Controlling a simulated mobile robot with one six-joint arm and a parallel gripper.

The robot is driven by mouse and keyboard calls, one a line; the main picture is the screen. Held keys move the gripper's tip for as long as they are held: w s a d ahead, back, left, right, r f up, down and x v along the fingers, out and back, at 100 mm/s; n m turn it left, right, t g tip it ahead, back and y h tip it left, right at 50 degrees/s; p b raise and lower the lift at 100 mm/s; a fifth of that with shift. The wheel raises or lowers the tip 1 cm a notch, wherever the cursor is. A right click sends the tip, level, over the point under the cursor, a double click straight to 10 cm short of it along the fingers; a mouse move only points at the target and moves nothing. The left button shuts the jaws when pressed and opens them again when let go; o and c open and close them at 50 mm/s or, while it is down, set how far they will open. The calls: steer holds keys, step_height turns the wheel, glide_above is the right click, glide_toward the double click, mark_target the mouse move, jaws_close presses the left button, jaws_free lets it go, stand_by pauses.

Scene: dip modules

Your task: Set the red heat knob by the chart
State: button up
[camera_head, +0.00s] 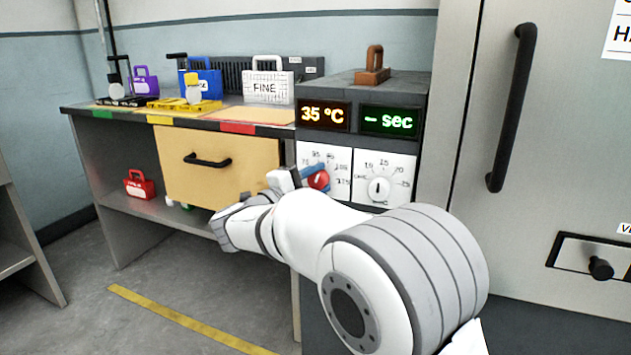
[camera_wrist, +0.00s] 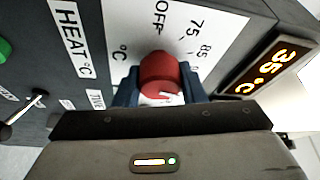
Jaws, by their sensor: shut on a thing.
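The red heat knob (camera_head: 319,181) sits on a white dial plate (camera_head: 341,160) on the front of the grey unit. It shows close up in the wrist view (camera_wrist: 160,72), with OFF, 75 and 85 readable on the plate around it. My gripper (camera_head: 310,176) is shut on the knob, with one blue finger on each side in the wrist view (camera_wrist: 160,88). A white mark shows on the knob, but its exact setting is unclear. The orange display (camera_head: 324,115) reads 35 °C. A cut-off sheet (camera_head: 618,35) is at top right; I cannot tell if it is the chart.
A bench with a wooden drawer (camera_head: 222,168) and several coloured baskets stands left. A tall grey door with a black handle (camera_head: 511,108) is right.

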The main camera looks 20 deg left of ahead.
stand_by(0.4)
steer(key=o, duration=1)
steer(key=p+v, duration=0.2)
steer(key=v, duration=0.5)
steer(key=shift+s+a+p, duration=0.15)
steer(key=shift+s+p, duration=0.2)
steer(key=shift+f, duration=0.1)
